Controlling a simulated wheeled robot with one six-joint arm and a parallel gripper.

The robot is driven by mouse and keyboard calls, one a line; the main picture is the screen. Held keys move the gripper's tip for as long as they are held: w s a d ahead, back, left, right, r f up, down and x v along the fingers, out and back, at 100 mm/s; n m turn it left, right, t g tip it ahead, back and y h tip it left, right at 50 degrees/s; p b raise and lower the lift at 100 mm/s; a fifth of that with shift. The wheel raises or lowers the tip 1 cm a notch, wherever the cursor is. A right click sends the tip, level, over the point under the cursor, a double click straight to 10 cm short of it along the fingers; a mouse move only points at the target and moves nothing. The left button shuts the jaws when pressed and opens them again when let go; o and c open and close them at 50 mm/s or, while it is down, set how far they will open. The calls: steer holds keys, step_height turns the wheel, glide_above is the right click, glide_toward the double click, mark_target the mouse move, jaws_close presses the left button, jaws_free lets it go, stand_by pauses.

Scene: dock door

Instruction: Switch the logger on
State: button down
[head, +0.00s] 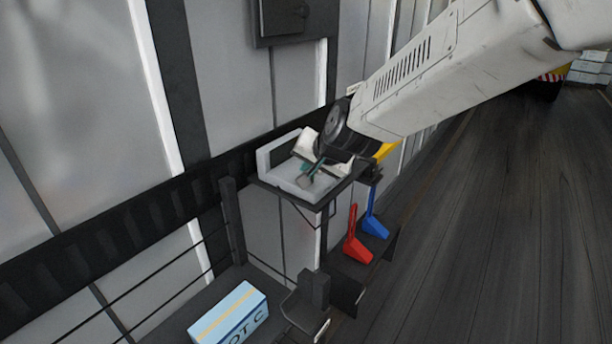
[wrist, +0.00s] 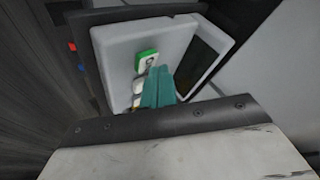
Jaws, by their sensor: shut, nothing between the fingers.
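A pale grey housing (head: 268,161) stands on a dark shelf against the wall in the head view. In the wrist view this housing (wrist: 120,42) has a flat face and a dark recessed panel (wrist: 207,54) on the right. On the face is a green block (wrist: 147,58) with a pale round part, and lighter pieces (wrist: 138,84) below it. I cannot tell which part is the switch, or its position. My gripper (head: 314,172), with teal fingers (wrist: 158,73), is shut and empty over the face, beside the green block. Whether it touches anything is unclear.
Red (head: 355,238) and blue (head: 374,214) tools stand below and right of the shelf. A light blue box (head: 230,314) lies lower left. A dark wall box (head: 283,16) hangs above. The floor at right is open.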

steer(key=shift+f, duration=0.5)
stand_by(0.5)
steer(key=shift+r, duration=0.95)
steer(key=shift+r, duration=0.1)
steer(key=shift+r, duration=2.45)
